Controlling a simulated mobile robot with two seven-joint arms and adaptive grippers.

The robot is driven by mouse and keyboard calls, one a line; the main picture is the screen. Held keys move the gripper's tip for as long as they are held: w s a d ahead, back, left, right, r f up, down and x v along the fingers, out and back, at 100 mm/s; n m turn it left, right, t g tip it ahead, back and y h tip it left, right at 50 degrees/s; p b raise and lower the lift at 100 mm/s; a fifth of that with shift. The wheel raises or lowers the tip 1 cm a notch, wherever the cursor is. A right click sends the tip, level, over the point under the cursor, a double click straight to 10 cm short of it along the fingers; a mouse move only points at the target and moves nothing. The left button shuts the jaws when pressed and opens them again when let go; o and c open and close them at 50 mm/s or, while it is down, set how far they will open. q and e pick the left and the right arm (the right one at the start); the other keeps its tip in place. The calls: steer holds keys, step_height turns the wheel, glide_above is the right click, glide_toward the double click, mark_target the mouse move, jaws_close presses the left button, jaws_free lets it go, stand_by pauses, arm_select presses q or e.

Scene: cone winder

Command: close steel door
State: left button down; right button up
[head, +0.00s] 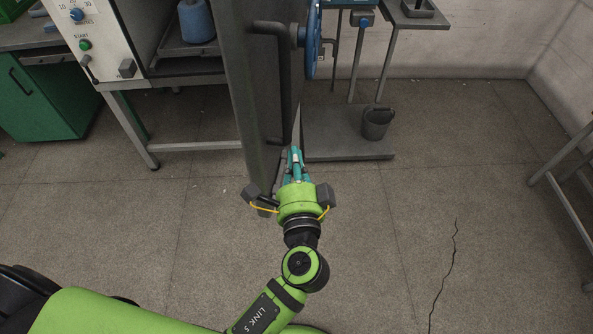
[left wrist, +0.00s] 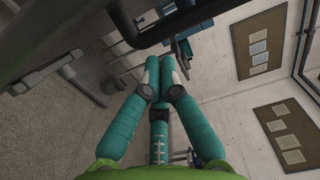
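The grey steel door (head: 247,95) stands swung open from the cabinet, seen nearly edge-on in the head view. Its long dark handle (head: 284,85) is on the door's right face. My left gripper (head: 295,152) has teal fingers and is at the lower end of the handle, beside the door's right face. In the left wrist view, the finger tips (left wrist: 160,62) are together with nothing seen between them. The dark handle bar (left wrist: 180,25) crosses just beyond them, and the door (left wrist: 50,40) fills the upper left. Contact cannot be told. My right gripper is not in view.
The cabinet with a control panel (head: 92,38) and a blue cone (head: 196,20) inside stands left of the door. A grey bucket (head: 376,122) sits on a low platform (head: 335,146) to the right. A table frame (head: 568,190) is at the right edge. The floor between is clear.

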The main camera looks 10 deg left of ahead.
arm_select(q)
steer(key=a+p, duration=0.1)
steer(key=w+a, duration=0.1)
steer(key=a, duration=0.1)
steer(key=w+a+p, duration=0.1)
steer(key=shift+a+p, duration=0.3)
steer(key=shift+a, duration=0.05)
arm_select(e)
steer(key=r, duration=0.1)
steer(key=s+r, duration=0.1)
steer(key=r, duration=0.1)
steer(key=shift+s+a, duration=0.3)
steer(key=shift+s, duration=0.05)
arm_select(q)
steer(key=shift+f, duration=0.1)
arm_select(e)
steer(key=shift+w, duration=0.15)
